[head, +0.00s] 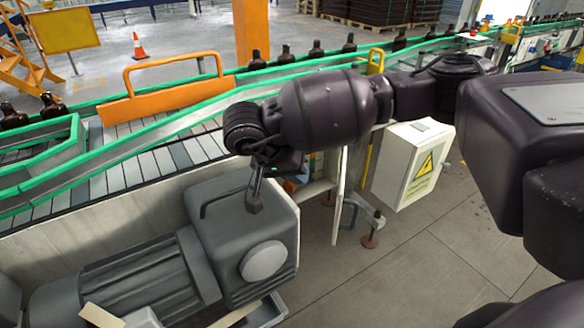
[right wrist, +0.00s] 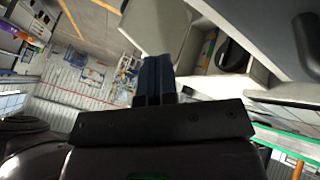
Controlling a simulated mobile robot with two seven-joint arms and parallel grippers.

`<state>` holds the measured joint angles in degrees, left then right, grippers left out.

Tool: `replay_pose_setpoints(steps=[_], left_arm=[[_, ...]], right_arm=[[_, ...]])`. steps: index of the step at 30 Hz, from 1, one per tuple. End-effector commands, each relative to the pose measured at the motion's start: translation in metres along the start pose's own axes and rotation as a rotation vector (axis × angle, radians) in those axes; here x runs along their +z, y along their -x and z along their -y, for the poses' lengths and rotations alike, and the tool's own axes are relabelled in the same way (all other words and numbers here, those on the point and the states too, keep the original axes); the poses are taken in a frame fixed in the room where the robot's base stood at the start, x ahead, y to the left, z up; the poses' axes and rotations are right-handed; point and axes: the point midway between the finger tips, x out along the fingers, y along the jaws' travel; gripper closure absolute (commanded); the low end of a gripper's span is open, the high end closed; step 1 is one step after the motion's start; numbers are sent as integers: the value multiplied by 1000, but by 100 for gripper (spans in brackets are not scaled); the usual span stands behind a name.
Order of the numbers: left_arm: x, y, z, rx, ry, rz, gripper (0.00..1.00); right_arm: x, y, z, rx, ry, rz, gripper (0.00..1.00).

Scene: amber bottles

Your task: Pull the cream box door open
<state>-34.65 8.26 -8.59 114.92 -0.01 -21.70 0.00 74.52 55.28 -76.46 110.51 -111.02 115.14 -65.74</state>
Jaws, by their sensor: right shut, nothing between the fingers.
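The cream box (right wrist: 262,72) shows in the right wrist view with its inside exposed, holding a few coloured items and a dark round thing. Its cream door (right wrist: 155,25) stands swung out from the opening. In the head view the door (head: 341,195) is a thin upright panel seen nearly edge-on, right of my right gripper (head: 254,196). Much of the box is hidden behind my right arm. My right gripper is shut and empty, its fingers (right wrist: 155,80) together and pointing toward the door in the right wrist view. My left gripper is not in view.
A large grey motor (head: 243,240) stands just below my right gripper. A white cabinet (head: 412,165) with a yellow warning sign is to the right. The conveyor (head: 125,172) with green rails runs behind. Tiled floor (head: 400,265) is open at the lower right.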

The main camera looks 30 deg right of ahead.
Motion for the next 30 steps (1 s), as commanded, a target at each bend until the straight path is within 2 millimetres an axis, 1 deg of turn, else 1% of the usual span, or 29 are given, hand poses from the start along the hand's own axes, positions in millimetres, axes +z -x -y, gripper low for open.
replay_pose_setpoints(steps=[1, 9, 10, 12, 15, 18, 24, 30], left_arm=[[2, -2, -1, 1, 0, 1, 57], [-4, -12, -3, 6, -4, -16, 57], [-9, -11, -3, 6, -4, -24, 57], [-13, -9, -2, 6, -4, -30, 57], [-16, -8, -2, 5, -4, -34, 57], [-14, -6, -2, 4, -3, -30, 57], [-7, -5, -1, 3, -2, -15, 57], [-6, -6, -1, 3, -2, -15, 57]], right_arm=[[1, -12, 1, 3, -1, 4, 100], [2, -58, 1, 3, 0, 6, 100], [0, -58, -5, 2, -2, 2, 100], [-1, -60, -15, 0, -3, 0, 100], [-1, -64, -25, 0, -3, 1, 100], [0, -68, -32, -1, -2, 1, 100], [0, -71, -35, -1, 0, 1, 100], [0, -71, -35, -1, 0, 2, 100]])
